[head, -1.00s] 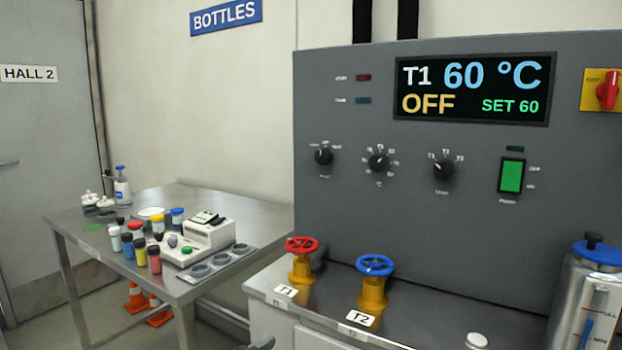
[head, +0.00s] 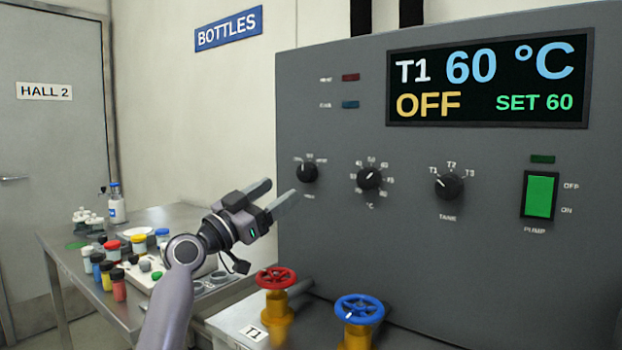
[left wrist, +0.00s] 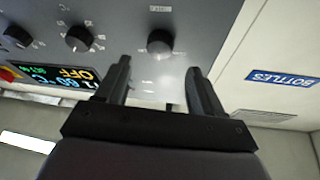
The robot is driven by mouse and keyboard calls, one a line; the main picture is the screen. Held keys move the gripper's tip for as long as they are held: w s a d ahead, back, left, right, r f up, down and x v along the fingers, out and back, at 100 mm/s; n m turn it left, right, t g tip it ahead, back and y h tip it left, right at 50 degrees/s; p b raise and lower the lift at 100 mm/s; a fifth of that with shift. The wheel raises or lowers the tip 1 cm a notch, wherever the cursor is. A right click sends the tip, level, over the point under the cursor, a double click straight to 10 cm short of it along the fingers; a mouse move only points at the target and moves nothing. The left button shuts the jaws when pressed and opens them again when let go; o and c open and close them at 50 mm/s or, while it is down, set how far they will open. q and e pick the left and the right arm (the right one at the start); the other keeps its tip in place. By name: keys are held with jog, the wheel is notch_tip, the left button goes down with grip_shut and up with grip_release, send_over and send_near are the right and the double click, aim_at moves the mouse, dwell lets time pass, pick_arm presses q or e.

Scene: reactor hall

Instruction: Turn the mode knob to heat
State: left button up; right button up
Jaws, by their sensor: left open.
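The mode knob (head: 307,173) is the black round knob at the far left of the grey panel. Its lettering is too small to read surely, and its pointer appears to face up and left. The display (head: 487,78) reads T1, 60 °C, OFF and SET 60. My left gripper (head: 275,195) is open and empty, just left of and below the knob in the head view. In the left wrist view the panel is upside down. There the knob (left wrist: 160,42) lies ahead of the gap between my open fingers (left wrist: 158,70), apart from them. My right gripper is not in view.
Two similar knobs, temperature (head: 369,178) and tank (head: 449,186), and a green pump switch (head: 539,194) sit to the right. A red valve wheel (head: 276,278) and a blue one (head: 359,308) stand below. A steel table (head: 165,216) with bottles stands at left.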

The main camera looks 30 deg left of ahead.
aim_at(303, 174)
pick_arm(q)
jog(key=shift+p+x, duration=0.85)
jog(key=shift+x, duration=2.55)
jog(key=shift+s+r, duration=0.1)
jog(key=c, duration=1)
